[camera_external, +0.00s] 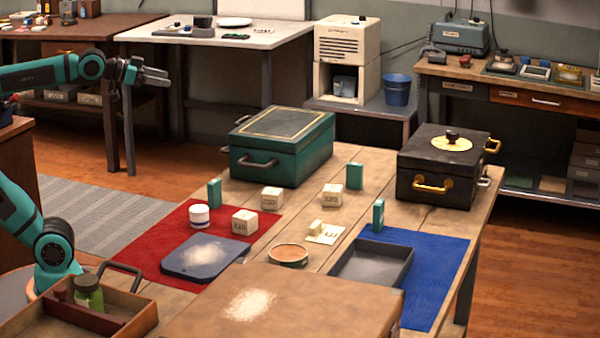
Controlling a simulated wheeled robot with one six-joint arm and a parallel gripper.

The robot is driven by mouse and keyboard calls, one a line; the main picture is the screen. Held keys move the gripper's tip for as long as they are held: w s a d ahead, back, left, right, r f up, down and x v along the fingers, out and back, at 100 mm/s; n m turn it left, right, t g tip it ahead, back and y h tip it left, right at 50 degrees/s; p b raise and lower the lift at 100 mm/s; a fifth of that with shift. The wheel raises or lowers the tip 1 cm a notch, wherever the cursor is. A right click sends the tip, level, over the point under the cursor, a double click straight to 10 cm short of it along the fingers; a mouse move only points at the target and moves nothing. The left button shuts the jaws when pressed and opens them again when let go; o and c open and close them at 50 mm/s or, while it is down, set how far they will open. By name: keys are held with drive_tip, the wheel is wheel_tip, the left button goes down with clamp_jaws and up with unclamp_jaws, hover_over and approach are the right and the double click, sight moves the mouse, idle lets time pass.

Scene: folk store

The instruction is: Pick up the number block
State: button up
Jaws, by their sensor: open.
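Three pale wooden cubes with dark number marks stand on the wooden table. One number block (245,222) is at the red mat's right edge, and its marking looks like a three-digit number. A second number block (272,198) is farther back, and a third number block (333,195) is to its right. The digits are too small to read surely. My gripper (164,76) is open and empty, high at the upper left, well apart from all the blocks.
A green box (282,148) and a black box (440,180) stand behind the blocks. Slim green blocks (215,193) stand near them. A white jar (199,216) is on the red mat (150,249). A grey tray (372,268) overlaps the blue mat (440,262).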

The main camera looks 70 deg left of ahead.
drive_tip(key=w+d+f+m+g+h, duration=0.1)
drive_tip(key=w+d+m+g, duration=0.1)
drive_tip(key=w+d+g, duration=0.4)
drive_tip(key=m+g+y, duration=0.3)
drive_tip(key=m+g, duration=0.4)
drive_tip(key=g, duration=0.1)
hover_over(245, 214)
wheel_tip(245, 214, down, 10)
drive_tip(key=f, duration=1.1)
drive_tip(key=shift+s+d+f, duration=0.15)
drive_tip(key=shift+d+f, duration=0.1)
drive_tip(key=shift+f, duration=0.1)
drive_tip(key=shift+a+f, duration=0.15)
drive_tip(key=shift+f, duration=1.15)
drive_tip(key=shift+a+f, duration=0.1)
drive_tip(key=shift+f, duration=1.2)
drive_tip(key=c, duration=1.1)
